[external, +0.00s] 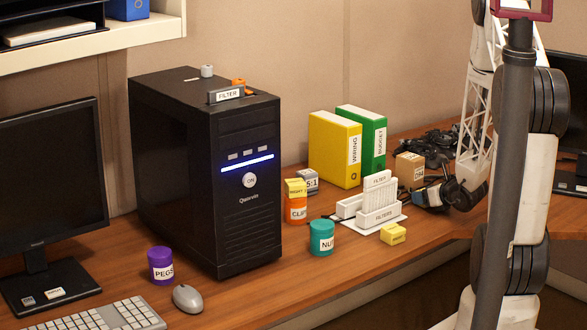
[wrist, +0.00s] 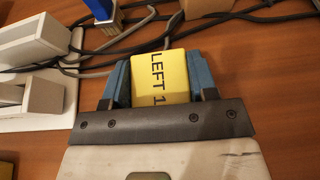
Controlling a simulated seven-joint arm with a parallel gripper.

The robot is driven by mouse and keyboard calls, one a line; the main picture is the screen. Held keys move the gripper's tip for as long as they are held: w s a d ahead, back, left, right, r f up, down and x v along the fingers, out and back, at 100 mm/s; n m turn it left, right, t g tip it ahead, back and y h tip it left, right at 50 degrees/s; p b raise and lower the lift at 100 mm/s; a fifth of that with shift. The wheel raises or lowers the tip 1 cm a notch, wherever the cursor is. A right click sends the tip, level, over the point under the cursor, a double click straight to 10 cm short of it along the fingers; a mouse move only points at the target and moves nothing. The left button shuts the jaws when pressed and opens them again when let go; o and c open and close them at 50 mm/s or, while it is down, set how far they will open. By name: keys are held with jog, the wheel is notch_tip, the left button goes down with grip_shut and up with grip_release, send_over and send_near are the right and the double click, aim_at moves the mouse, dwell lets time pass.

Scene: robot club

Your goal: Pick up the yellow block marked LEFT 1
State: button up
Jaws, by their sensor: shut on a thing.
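The yellow block marked LEFT 1 (wrist: 174,77) sits between the two blue fingers of my gripper (wrist: 160,78) in the wrist view, its lettering facing the camera. The fingers touch it on both sides, so my gripper is shut on it. In the external view my gripper (external: 430,194) is low at the desk, right of the white filter rack, and the held block cannot be made out there. I cannot tell whether the block still touches the desk.
The white filter rack (external: 378,216) is beside my gripper. Another yellow block (external: 393,234) lies in front of it. A cardboard-coloured box (external: 410,170) and black cables (external: 432,143) are behind. Teal (external: 321,239) and orange (external: 296,212) tubs stand left, near the black computer tower (external: 205,170).

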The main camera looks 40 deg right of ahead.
jog(key=shift+r, duration=0.1)
jog(key=shift+r, duration=0.7)
notch_tip(320, 180, up, 2)
jog(key=shift+r, duration=0.1)
jog(key=s+a, duration=0.3)
jog(key=s, duration=0.1)
jog(key=s+a, duration=0.2)
jog(key=s, duration=0.3)
jog(key=s+a+r, duration=0.1)
jog(key=s+a, duration=0.2)
jog(key=s, duration=0.1)
jog(key=shift+s+a+r, duration=0.1)
jog(key=shift+s+a, duration=0.15)
jog(key=shift+a, duration=0.1)
